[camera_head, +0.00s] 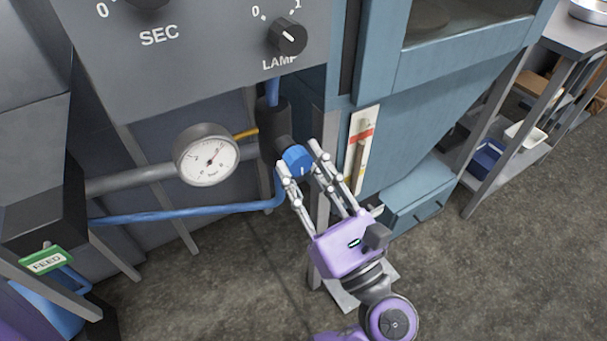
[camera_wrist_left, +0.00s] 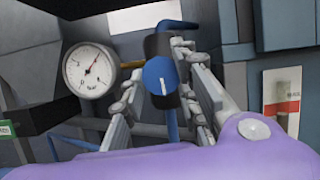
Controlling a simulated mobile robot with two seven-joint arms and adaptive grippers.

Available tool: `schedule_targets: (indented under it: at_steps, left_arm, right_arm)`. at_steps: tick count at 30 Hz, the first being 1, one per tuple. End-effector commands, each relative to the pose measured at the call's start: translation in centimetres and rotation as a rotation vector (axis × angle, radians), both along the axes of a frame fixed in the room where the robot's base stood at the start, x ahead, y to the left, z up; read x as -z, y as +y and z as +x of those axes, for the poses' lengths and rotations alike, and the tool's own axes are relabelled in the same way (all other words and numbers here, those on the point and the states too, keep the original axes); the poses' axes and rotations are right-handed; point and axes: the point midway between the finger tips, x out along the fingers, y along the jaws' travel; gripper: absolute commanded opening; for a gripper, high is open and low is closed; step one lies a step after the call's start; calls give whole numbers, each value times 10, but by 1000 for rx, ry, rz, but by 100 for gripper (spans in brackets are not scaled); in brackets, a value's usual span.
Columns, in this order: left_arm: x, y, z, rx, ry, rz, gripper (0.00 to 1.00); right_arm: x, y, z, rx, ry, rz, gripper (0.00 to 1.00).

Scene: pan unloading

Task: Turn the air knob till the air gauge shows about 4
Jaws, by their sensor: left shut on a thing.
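The blue air knob (camera_head: 296,160) sits on the front of a dark regulator body. It also shows in the left wrist view (camera_wrist_left: 160,76), with a white mark on its face. My left gripper (camera_head: 299,166) has its fingers on both sides of the knob and is shut on it. The round white air gauge (camera_head: 208,162) is left of the knob and also shows in the left wrist view (camera_wrist_left: 89,71). Its needle points up and to the right; the numbers are too small to read. My right gripper is not in view.
A grey panel with a SEC knob and a LAMP knob (camera_head: 287,37) hangs above the regulator. A blue hose (camera_head: 185,214) runs below the gauge. A green FEED label (camera_head: 47,260) is at lower left. A blue-grey cabinet (camera_head: 440,75) stands at right, beyond a red-and-white gauge strip (camera_head: 363,134).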

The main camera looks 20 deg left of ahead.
Motion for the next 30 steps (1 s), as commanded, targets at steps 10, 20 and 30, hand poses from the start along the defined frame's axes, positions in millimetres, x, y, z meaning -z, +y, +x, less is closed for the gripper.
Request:
schedule_targets:
  at_steps: [10, 20, 30]
  left_arm:
    - [3, 4, -3, -14, -15, -18, 2]
    - [2, 3, -2, -9, -16, -16, 41]
    - [7, -7, -7, -6, -13, -13, 41]
  right_arm:
    - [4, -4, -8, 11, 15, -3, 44]
    - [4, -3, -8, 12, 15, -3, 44]
    - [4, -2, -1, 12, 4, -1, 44]
